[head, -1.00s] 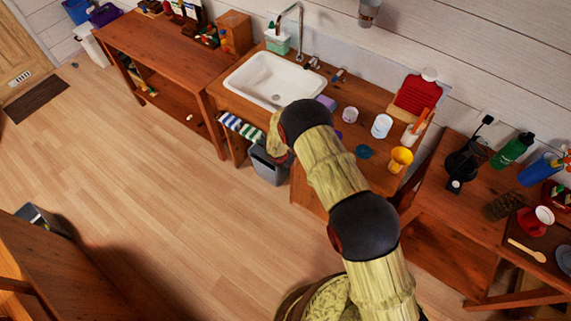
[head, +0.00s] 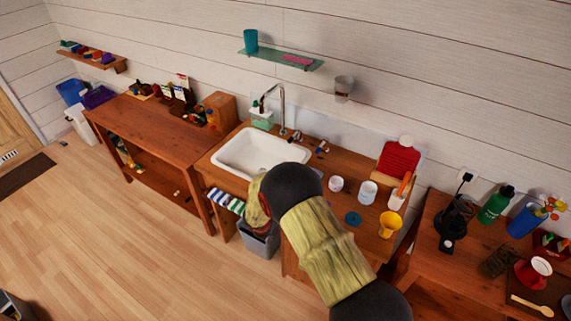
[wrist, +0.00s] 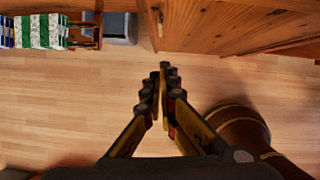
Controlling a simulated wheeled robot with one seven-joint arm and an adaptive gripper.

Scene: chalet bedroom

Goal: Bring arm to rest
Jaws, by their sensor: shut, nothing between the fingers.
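My arm shows in the head view in front of the sink counter, with its dark joint and pale yellow link near the bottom middle. My gripper is hidden behind the arm in that view. In the wrist view my gripper (wrist: 164,85) has its fingertips together with nothing between them. It hangs over bare wooden floor (wrist: 90,95), apart from the counter front (wrist: 230,28) at the top of that picture.
A grey bin (head: 262,243) and a striped towel (head: 225,201) are below. A side table (head: 430,215) stands at right. The floor at left (head: 120,250) is clear.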

